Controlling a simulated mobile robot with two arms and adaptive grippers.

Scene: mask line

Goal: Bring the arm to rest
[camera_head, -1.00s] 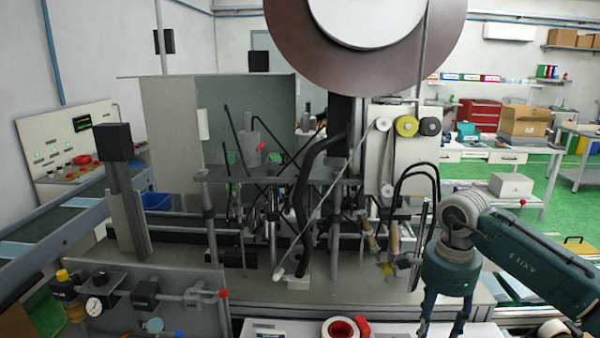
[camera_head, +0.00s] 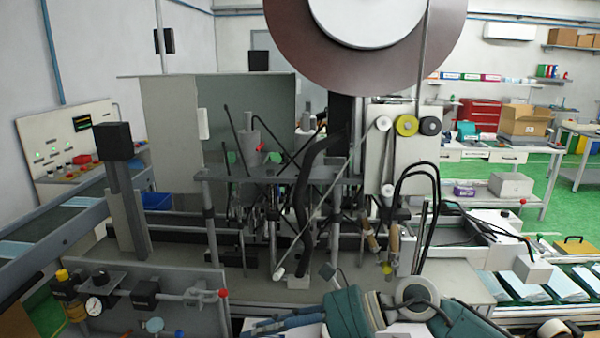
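My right arm (camera_head: 350,312) is teal with grey joints and lies low across the bottom of the view. My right gripper (camera_head: 285,322) points left, with its blue fingers just above the front edge of the machine bench. The fingers are seen nearly edge-on, so their opening is unclear, and I see nothing held in them. My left arm and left gripper are not in view.
The mask machine (camera_head: 270,180) stands close ahead, with a large brown reel (camera_head: 290,40) above. A valve panel (camera_head: 150,300) is at lower left. A conveyor with pale blue stacks (camera_head: 565,287) is at right. Green floor lies beyond.

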